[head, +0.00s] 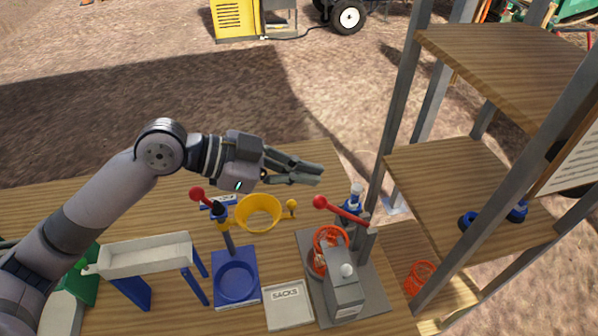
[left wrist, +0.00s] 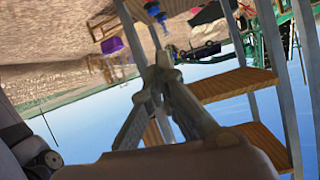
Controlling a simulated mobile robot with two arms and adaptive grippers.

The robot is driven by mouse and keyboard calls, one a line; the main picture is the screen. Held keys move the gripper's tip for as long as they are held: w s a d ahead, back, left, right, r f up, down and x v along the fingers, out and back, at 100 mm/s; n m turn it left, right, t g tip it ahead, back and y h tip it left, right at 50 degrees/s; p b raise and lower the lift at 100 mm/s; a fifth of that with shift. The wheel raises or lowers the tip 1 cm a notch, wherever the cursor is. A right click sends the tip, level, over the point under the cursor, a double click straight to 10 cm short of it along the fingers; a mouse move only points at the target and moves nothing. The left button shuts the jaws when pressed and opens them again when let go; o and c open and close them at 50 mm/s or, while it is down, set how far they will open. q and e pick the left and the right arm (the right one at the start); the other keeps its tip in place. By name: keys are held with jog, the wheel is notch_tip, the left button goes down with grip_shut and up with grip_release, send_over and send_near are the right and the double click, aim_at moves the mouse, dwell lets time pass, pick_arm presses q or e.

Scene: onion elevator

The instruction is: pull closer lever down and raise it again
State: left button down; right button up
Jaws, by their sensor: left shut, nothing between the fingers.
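A lever with a red ball and red arm (head: 341,211) slants across the top of a grey machine (head: 346,292) on the table. The lever's ball end is at its upper left. Another red-ball lever (head: 197,194) stands over a blue stand (head: 236,278). My left gripper (head: 320,175) is shut and empty. It points right, above and behind the grey machine's lever in the picture, with no visible contact. Its closed fingers also show in the left wrist view (left wrist: 163,60). My right gripper is out of view.
An orange net basket (head: 330,250) sits in the grey machine's left side.

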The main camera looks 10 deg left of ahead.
pick_arm(q)
jog(key=b, duration=0.1)
send_over(323, 202)
jog(key=d, duration=0.4)
notch_tip(323, 202, down, 3)
jog(key=a+f+b, duration=0.1)
jog(key=a, duration=0.1)
jog(key=a+f+b, duration=0.2)
jog(key=shift+s+b, duration=0.1)
jog(key=shift+b, duration=0.2)
jog(key=shift+d, duration=0.1)
